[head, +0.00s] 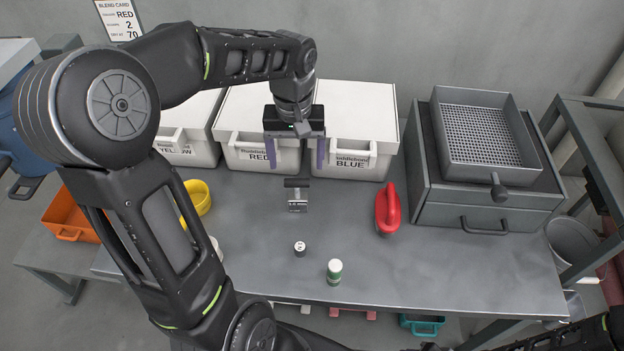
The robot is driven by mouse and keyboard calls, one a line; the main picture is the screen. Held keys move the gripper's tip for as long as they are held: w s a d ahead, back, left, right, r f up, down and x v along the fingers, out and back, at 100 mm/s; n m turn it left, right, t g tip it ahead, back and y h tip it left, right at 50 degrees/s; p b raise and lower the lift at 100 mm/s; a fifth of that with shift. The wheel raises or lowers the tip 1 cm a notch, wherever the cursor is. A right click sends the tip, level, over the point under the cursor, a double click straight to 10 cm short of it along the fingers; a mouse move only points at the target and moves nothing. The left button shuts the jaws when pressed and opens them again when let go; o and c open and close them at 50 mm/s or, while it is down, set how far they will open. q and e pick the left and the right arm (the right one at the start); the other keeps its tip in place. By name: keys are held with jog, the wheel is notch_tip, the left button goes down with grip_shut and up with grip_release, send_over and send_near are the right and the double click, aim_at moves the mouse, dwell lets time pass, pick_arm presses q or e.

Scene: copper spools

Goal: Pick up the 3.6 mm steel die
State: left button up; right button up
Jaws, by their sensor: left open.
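My left gripper (295,168) is open and empty, its two purple-grey fingers pointing down in front of the white bins. Just below it in the picture, a small block with a dark top and a silver, labelled front (297,197) stands on the grey table. Nearer the front is a small round piece with a pale top and dark lettering (299,248). The lettering on both is too small to read, so I cannot tell which is the 3.6 mm steel die. My right gripper is not in view.
White bins marked RED (250,157) and BLUE (345,163) line the back. A red handled tool (387,210), a green white-capped bottle (334,272) and a yellow ring (197,198) stand on the table (450,265). A sieve tray (488,135) tops a grey drawer box.

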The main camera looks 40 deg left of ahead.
aim_at(297, 180)
pick_arm(q)
jog(key=shift+s+r, duration=0.1)
jog(key=shift+s, duration=0.2)
jog(key=shift+w+f, duration=0.1)
jog(key=shift+f, duration=1.25)
jog(key=shift+f, duration=0.1)
notch_tip(297, 180, down, 5)
jog(key=shift+f+p, duration=0.1)
jog(key=shift+p, duration=0.55)
jog(key=shift+d, duration=0.1)
jog(key=shift+c, duration=0.5)
grip_shut()
